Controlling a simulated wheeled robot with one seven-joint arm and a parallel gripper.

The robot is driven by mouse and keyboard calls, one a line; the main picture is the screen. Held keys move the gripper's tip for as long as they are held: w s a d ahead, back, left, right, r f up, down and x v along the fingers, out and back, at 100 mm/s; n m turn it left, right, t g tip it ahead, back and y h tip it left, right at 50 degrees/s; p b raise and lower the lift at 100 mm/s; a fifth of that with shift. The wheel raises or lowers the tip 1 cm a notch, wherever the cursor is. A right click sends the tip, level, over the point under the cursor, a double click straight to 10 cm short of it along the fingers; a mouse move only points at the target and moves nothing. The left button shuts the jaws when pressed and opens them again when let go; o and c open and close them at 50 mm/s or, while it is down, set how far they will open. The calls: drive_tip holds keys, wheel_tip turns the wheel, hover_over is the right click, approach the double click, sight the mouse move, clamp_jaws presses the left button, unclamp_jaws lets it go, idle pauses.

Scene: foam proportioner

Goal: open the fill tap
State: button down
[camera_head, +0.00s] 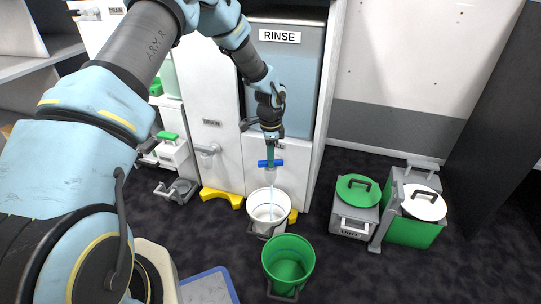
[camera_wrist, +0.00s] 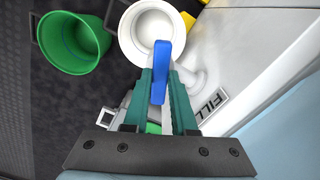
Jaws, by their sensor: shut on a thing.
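The fill tap has a blue handle (camera_head: 271,163) on the front of the white cabinet under the RINSE tank. In the wrist view the handle (camera_wrist: 160,72) lies between the green fingers of my gripper (camera_wrist: 163,88), which is shut on it. My gripper (camera_head: 270,150) reaches down to the handle from above. A pale blue stream (camera_head: 272,211) runs from below the tap into the white bucket (camera_head: 256,222). The FILL label (camera_wrist: 212,104) is next to the fingers in the wrist view. The spout itself is hard to make out.
A green bucket (camera_head: 288,262) stands on the dark floor in front of the white one. Green and grey bins (camera_head: 356,210) with lids stand to the right. The RINSE tank (camera_head: 293,85) rises close behind my gripper. A yellow foot (camera_head: 221,197) sticks out at the cabinet's base.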

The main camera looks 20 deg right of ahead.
drive_tip(key=n+p, duration=0.4)
drive_tip(key=n, duration=0.2)
drive_tip(key=shift+r, duration=0.15)
drive_tip(key=n+p, duration=0.2)
drive_tip(key=n, duration=0.4)
drive_tip(key=shift+n, duration=0.3)
drive_tip(key=shift+p, duration=0.3)
drive_tip(key=c, duration=0.7)
unclamp_jaws()
wheel_tip(320, 180, up, 10)
drive_tip(key=shift+r+p, duration=0.25)
drive_tip(key=shift+p, duration=0.75)
